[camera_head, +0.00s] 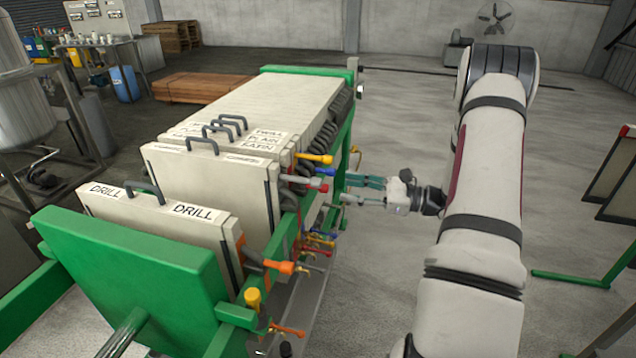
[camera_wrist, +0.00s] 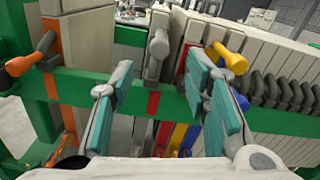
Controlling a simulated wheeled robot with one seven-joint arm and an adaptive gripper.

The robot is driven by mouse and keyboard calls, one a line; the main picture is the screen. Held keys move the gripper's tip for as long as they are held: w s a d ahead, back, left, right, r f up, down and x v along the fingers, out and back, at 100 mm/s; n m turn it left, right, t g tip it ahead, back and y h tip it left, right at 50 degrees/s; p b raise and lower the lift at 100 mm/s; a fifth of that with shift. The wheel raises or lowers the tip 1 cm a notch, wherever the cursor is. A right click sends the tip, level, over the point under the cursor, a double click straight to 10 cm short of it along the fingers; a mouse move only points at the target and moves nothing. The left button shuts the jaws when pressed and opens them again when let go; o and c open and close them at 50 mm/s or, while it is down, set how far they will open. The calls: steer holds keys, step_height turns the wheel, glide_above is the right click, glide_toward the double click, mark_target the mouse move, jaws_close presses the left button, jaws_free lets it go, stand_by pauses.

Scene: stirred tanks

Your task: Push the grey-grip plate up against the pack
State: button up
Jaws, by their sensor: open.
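The grey-grip plate (camera_wrist: 150,72) is cream, with its grey grip (camera_wrist: 158,44) sticking out at mid-picture in the wrist view. In the head view it appears to be the large upright plate (camera_head: 205,195) behind the DRILL plate. My gripper (camera_wrist: 160,68) is open, its teal-padded fingers on either side of the grey grip in the picture; I cannot tell if they touch anything. In the head view my gripper (camera_head: 350,190) reaches in from the right beside the plates. The pack (camera_head: 275,105) stands behind that plate; the gap between them is hard to see.
The DRILL plate (camera_head: 160,220) with an orange grip (camera_head: 283,267) stands apart in front, near the green end plate (camera_head: 130,275). A yellow grip (camera_wrist: 228,60) and a red grip (camera_head: 318,184) stick out nearby. A green rail (camera_wrist: 118,92) runs along the plates.

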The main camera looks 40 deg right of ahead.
mark_target(318, 182)
steer(key=x, duration=0.9)
steer(key=shift+w+a+p, duration=0.1)
steer(key=shift+a+p, duration=0.05)
steer(key=shift+p, duration=0.25)
jaws_close()
